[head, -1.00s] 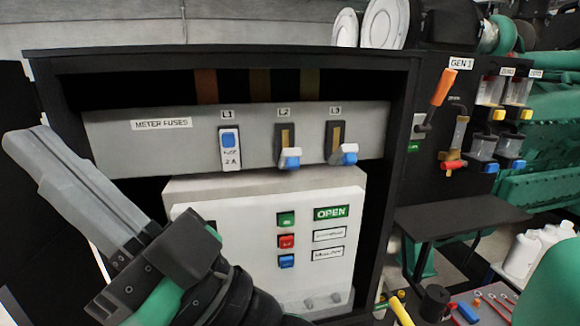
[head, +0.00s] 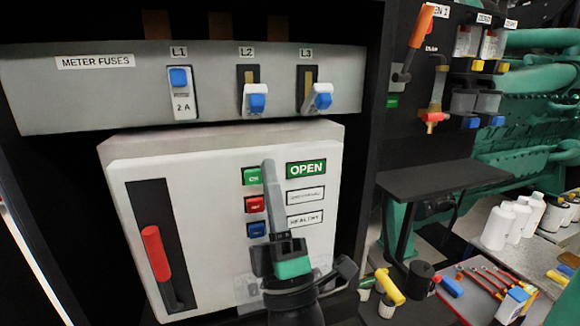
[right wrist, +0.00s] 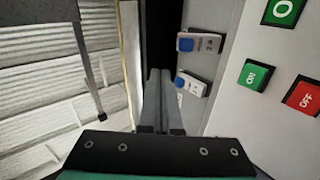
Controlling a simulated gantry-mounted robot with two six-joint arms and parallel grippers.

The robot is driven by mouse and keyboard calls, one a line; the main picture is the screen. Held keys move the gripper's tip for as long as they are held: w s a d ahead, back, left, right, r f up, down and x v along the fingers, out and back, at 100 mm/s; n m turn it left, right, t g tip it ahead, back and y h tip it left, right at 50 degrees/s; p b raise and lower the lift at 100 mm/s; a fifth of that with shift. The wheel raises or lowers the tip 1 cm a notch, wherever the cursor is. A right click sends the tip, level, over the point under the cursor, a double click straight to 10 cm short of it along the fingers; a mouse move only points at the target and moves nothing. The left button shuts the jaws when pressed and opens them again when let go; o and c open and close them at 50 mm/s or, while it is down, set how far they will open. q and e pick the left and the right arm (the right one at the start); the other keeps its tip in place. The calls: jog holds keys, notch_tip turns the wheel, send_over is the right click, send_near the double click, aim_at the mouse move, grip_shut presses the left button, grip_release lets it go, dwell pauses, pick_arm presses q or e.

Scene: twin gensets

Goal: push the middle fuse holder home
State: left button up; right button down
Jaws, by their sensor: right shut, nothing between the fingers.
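The fuse panel (head: 120,95) has three blue-and-white holders under L1, L2 and L3. The middle holder (head: 255,100), under L2, hangs tilted out of its dark slot. The L3 holder (head: 320,97) is also tilted out. The L1 holder (head: 180,92) sits upright and flat. My right gripper (head: 268,165) is shut and empty. In the head view it points up in front of the white box, below the L2 holder and apart from it. Its closed fingers (right wrist: 160,75) show in the right wrist view beside two blue-topped holders; I cannot tell which these are. My left gripper is not in view.
The white box (head: 130,165) below the panel carries buttons, an OPEN sign (head: 306,169) and a red lever (head: 156,252). A dark shelf (head: 440,180) stands to the right. White bottles (head: 500,228) and tools lie at lower right.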

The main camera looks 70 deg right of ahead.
pick_arm(q)
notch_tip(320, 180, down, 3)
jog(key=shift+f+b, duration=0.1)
jog(key=shift+b, duration=0.65)
pick_arm(e)
jog(key=shift+n+g, duration=0.3)
jog(key=shift+g, duration=0.1)
jog(key=f, duration=0.1)
jog(key=d+f, duration=0.1)
jog(key=f, duration=0.1)
jog(key=d+f, duration=0.1)
jog(key=f, duration=0.1)
jog(key=shift+s+f, duration=0.1)
jog(key=shift+f, duration=0.1)
jog(key=shift+r, duration=0.1)
jog(key=p, duration=0.6)
send_near(259, 110)
jog(key=x, duration=0.6)
jog(key=shift+s+a, duration=0.1)
jog(key=shift+s, duration=0.05)
jog(key=shift+w+d+r, duration=0.25)
jog(key=shift+d+r, duration=0.05)
jog(key=shift+r, duration=0.1)
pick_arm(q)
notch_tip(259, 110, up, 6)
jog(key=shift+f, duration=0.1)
